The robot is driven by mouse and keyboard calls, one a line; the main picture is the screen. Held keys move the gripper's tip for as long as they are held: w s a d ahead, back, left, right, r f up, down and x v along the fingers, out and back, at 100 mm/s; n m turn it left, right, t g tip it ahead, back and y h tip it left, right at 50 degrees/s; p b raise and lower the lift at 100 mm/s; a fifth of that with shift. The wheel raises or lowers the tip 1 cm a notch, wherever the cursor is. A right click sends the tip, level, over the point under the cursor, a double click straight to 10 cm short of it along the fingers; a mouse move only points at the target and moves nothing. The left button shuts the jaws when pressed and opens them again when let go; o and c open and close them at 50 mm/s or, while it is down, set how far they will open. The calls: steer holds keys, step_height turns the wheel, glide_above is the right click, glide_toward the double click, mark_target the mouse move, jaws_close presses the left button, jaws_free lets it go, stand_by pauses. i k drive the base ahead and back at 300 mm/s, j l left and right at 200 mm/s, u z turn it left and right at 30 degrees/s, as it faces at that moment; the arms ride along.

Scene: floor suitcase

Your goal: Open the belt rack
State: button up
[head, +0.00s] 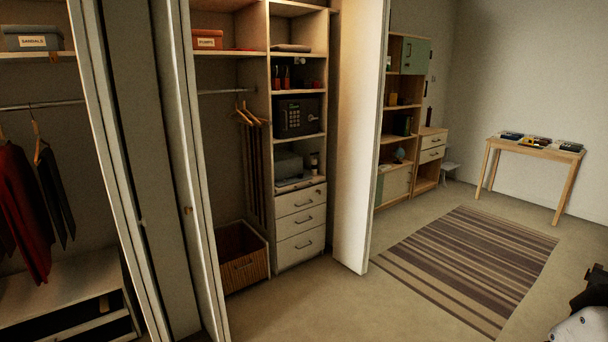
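I cannot pick out a belt rack for certain. A white folding door (360,130) stands open to the right of this bay. Another folded door (165,170) stands at its left. At the bottom right corner, part of my white arm shows, with a black part (597,287) that looks like my gripper, cut off by the frame edge. Its fingers cannot be made out. It is far from the closet.
A wicker basket (242,258) sits under the hanging items. White drawers (300,222) and a dark safe (300,117) are beside it. A striped rug (470,262) lies on the open floor. A small table (530,148) stands by the right wall.

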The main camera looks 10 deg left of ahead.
mark_target(263, 122)
steer(key=i+j+u, duration=0.1)
steer(key=i+j, duration=0.25)
steer(key=i+j+u, duration=0.1)
steer(key=i+j, duration=0.25)
steer(key=i, duration=0.2)
steer(key=i+j+u, duration=0.1)
steer(key=i+j, duration=0.2)
steer(key=i, duration=0.2)
steer(key=i+j+u, duration=0.1)
steer(key=i+j, duration=0.15)
steer(key=i, duration=0.25)
steer(key=i+j+u, duration=0.1)
steer(key=i+j, duration=0.15)
steer(key=i, duration=0.25)
steer(key=u, duration=1.85)
steer(key=z, duration=1.75)
steer(key=i+z, duration=0.15)
